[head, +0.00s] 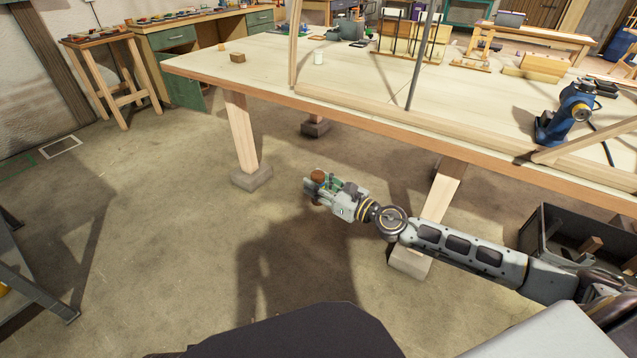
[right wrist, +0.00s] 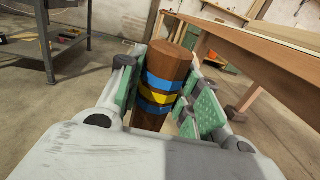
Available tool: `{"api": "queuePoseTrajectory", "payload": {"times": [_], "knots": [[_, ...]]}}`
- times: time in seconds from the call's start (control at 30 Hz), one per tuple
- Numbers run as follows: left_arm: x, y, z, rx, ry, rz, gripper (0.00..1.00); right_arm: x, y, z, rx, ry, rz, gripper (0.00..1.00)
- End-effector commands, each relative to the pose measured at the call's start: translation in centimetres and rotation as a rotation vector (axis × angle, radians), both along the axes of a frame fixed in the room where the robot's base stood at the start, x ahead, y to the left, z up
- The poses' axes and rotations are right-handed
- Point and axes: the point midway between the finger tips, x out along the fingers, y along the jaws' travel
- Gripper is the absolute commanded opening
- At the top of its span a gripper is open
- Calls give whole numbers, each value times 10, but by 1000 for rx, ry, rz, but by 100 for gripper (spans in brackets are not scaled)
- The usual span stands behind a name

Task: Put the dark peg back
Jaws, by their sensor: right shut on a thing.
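The dark peg (right wrist: 172,62) is a brown wooden cylinder with two blue bands and a yellow band between them. My right gripper (head: 322,184) is shut on it, with a green-padded finger on either side in the right wrist view. In the head view the brown end of the peg (head: 318,175) shows at the fingertips, over the open floor in front of the wooden table (head: 215,73). In the right wrist view the peg's lower part is hidden behind the gripper body. My left gripper is not in view.
The table's front edge runs beyond my right arm. A dark crate (head: 545,235) stands at the right. The floor at left is mostly clear.

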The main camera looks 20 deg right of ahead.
Motion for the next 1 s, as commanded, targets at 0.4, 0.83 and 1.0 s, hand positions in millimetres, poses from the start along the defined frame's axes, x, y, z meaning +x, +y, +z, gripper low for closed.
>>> {"api": "queuePoseTrajectory", "payload": {"times": [0.4, 0.83, 1.0], "knots": [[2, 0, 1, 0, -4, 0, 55, 14, -2, -32, 5, 3, -134, 8], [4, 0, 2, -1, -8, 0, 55, 24, -1, -85, 5, 4, -332, 8], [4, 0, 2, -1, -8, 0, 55, 23, 8, -107, 4, 3, -420, 8]]}}
